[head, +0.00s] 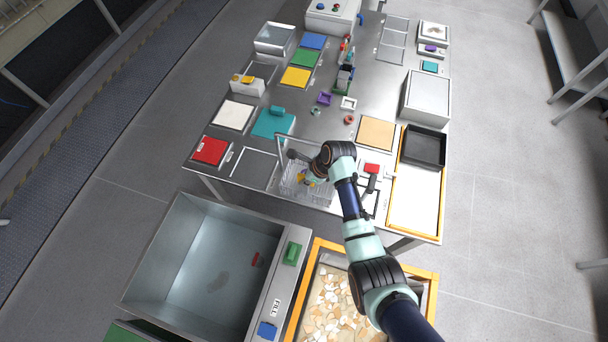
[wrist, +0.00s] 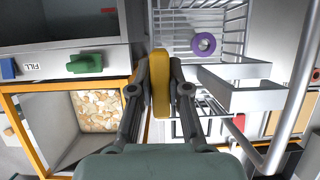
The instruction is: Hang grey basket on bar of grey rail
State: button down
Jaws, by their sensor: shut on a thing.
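The grey wire basket (wrist: 200,18) hangs from my gripper, seen from above in the wrist view; it shows partly behind my arm in the head view (head: 291,187). My gripper (wrist: 162,70) is shut on the basket's yellow handle (wrist: 160,95). A purple ring (wrist: 203,43) lies inside the basket. Flat grey hook-like strips (wrist: 235,98) stick out on the basket's right side. The grey rail (wrist: 303,85) is a round bent tube to the right of the basket, apart from it. In the head view my gripper (head: 309,181) is over the table's front edge, and the rail is partly hidden.
The steel table (head: 325,130) carries coloured mats, a red tile (head: 210,150) and a dark tray (head: 423,147). In front stand an open steel tank (head: 215,265) and an orange-framed bin (head: 335,300) of pale chips.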

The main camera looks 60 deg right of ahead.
jog(key=shift+w+d+f+b, duration=0.1)
jog(key=shift+w+d+b, duration=0.1)
jog(key=shift+d+b, duration=0.6)
jog(key=shift+w+d+f+b, duration=0.1)
jog(key=shift+w+d+b, duration=0.05)
jog(key=shift+d+b, duration=0.6)
jog(key=shift+w+d+r+b, duration=0.1)
jog(key=shift+w+d+b, duration=0.1)
jog(key=shift+d+b, duration=0.6)
jog(key=shift+w+d+r+b, duration=0.15)
jog(key=shift+d+b, duration=0.35)
jog(key=shift+d, duration=0.6)
jog(key=shift+d+f, duration=0.15)
jog(key=shift+f, duration=0.1)
jog(key=shift+f+b, duration=0.45)
jog(key=shift+f, duration=0.25)
jog(key=c, duration=1.1)
grip_release()
jog(key=shift+o, duration=0.2)
jog(key=shift+f, duration=0.1)
